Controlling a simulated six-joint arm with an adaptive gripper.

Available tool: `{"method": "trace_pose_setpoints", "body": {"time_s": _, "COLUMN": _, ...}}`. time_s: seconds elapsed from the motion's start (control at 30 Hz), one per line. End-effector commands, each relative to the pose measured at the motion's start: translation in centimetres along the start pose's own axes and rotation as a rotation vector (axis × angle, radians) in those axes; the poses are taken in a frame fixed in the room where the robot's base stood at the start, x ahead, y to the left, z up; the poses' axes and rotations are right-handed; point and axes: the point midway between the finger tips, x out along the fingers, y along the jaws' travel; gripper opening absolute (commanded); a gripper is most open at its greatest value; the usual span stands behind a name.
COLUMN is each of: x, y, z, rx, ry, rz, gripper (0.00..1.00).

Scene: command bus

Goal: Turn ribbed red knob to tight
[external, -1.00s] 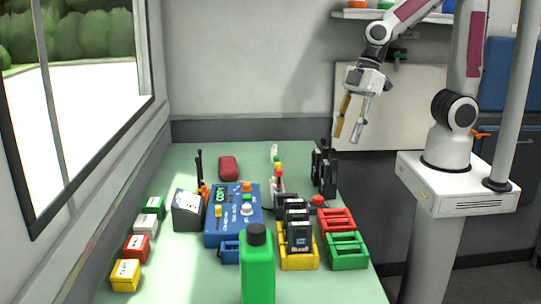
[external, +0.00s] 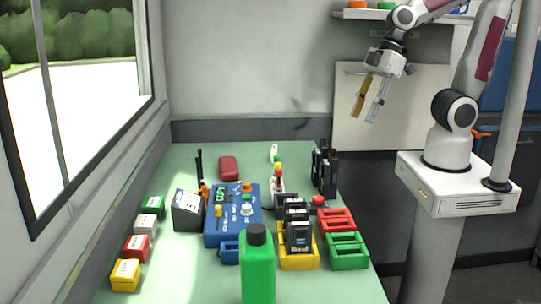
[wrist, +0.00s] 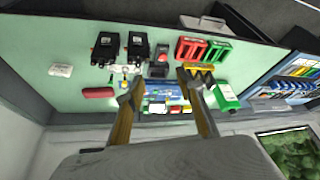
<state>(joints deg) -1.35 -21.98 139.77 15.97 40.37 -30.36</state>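A small red knob (external: 318,200) sits at the right side of the bench, behind the red crate. It also shows in the wrist view (wrist: 163,58), on a dark block. Its ribs and any tight mark are too small to make out. A blue control box (external: 226,232) with a green display stands mid-bench and carries small orange, white and yellow knobs. My gripper (external: 364,117) is high in the air, right of and above the bench, far from the red knob. Its two fingers are apart and empty, as the wrist view (wrist: 154,88) also shows.
A tall green bottle (external: 257,270) stands at the front. Red (external: 338,219) and green (external: 347,252) crates and a yellow holder (external: 299,262) with black devices stand at the right. Black upright devices (external: 325,172) stand behind. Small boxes line the left edge.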

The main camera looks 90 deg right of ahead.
Motion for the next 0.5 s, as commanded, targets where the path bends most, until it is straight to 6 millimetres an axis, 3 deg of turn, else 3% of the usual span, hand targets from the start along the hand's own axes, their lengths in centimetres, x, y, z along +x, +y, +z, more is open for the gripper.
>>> {"method": "trace_pose_setpoints", "body": {"time_s": 0.5, "x": -3.2, "y": 0.5, "z": 2.2, "rx": 0.109, "ry": 0.017, "rz": 0.066, "gripper": 0.37}}
